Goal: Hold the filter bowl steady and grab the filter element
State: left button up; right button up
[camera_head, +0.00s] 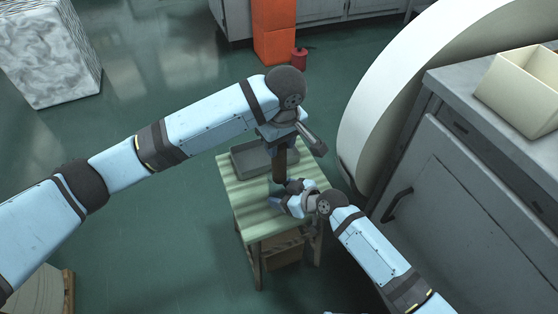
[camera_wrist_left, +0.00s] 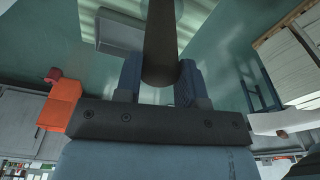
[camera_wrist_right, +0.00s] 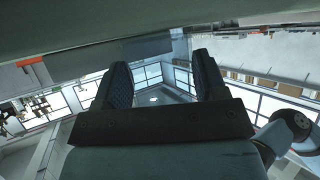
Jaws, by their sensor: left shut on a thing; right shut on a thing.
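My left gripper (camera_head: 279,142) is above the small striped table, pointing down, shut on a dark brown upright cylinder (camera_head: 280,165), which looks like the filter element. In the left wrist view the cylinder (camera_wrist_left: 160,42) stands between the two fingers (camera_wrist_left: 160,82). My right gripper (camera_head: 284,197) is low over the table, close to the cylinder's lower end. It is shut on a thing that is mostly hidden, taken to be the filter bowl. In the right wrist view a grey piece (camera_wrist_right: 147,48) shows between the fingertips (camera_wrist_right: 168,62); I cannot tell exactly what it is.
The striped table (camera_head: 240,193) carries a grey tray (camera_head: 250,162) at its back. A large white round body (camera_head: 385,90) and a grey cabinet (camera_head: 450,190) with a cream box (camera_head: 515,95) stand to the right. An orange block (camera_head: 273,30) stands behind.

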pick_arm(q)
notch_tip(320, 180, up, 9)
jog(key=shift+f, duration=0.15)
pick_arm(e)
jog(key=o, duration=0.8)
